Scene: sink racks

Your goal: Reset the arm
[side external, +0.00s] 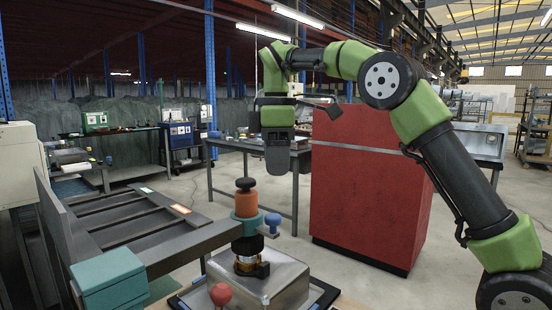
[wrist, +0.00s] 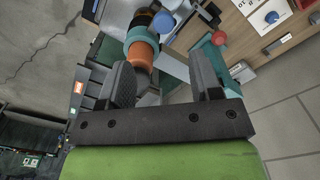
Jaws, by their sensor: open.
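My gripper (side external: 279,160) hangs from the green and black arm with its fingers pointing down, above and a little right of a valve-like stack. It also shows in the wrist view (wrist: 163,82), its two dark fingers spread apart with nothing held between them. The stack has an orange cylinder (side external: 246,205) with a black knob (side external: 245,184) on top and a teal collar (side external: 247,228). The orange cylinder (wrist: 140,58) shows beyond the fingers in the wrist view, apart from them.
A metal box (side external: 285,285) stands under the stack, with a red knob (side external: 221,294) in front. A slatted rack (side external: 130,215) lies left. A red cabinet (side external: 365,190) stands behind my arm.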

